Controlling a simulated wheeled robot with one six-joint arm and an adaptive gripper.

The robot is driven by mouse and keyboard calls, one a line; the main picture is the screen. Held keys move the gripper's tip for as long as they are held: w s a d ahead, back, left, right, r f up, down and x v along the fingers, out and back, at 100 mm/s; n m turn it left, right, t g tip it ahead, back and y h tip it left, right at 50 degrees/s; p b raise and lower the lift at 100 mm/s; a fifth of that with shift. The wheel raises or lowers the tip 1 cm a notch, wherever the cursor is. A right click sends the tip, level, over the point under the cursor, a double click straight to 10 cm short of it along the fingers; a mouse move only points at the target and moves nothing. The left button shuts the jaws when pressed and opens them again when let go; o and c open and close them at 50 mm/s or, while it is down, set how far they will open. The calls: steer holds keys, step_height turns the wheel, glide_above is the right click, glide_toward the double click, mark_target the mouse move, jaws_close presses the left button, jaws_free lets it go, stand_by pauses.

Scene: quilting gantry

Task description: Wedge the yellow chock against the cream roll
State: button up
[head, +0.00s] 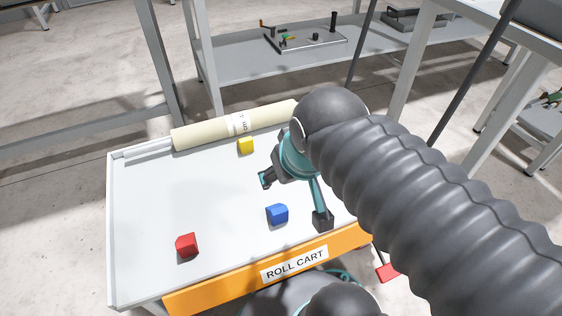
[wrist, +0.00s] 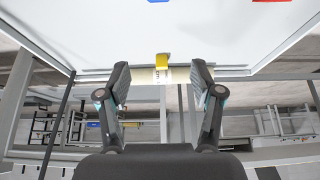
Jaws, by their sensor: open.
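The cream roll (head: 205,132) lies along the back edge of the white cart top, with a paper label around it. The yellow chock (head: 246,146) sits on the cart top close in front of the roll near that label; I cannot tell whether they touch. My gripper (head: 293,200) is open and empty above the cart, to the right of the yellow chock and nearer the front. In the wrist view the yellow chock (wrist: 162,60) and part of the roll (wrist: 148,75) show between the open fingers, some distance away.
A blue block (head: 277,214) sits near my gripper on the cart top (head: 150,200). A red block (head: 187,245) is at the front left. A low rim edges the cart, and an orange ROLL CART panel (head: 235,281) is in front. The left middle is clear.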

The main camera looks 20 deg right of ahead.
step_height(320, 180, up, 6)
steer(key=p, duration=0.5)
steer(key=shift+f, duration=0.2)
steer(key=shift+c, duration=0.4)
steer(key=shift+r+p, duration=0.4)
steer(key=shift+p, duration=0.25)
steer(key=c, duration=0.4)
steer(key=shift+f, duration=0.2)
jaws_close()
steer(key=g, duration=0.6)
glide_toward(250, 157)
steer(key=s+r, duration=0.3)
steer(key=s, duration=0.1)
step_height(250, 157, down, 10)
steer(key=shift+s+r+b, duration=0.1)
steer(key=shift+s+b, duration=0.05)
steer(key=shift+b, duration=0.2)
steer(key=w, duration=0.3)
steer(key=shift+w, duration=0.55)
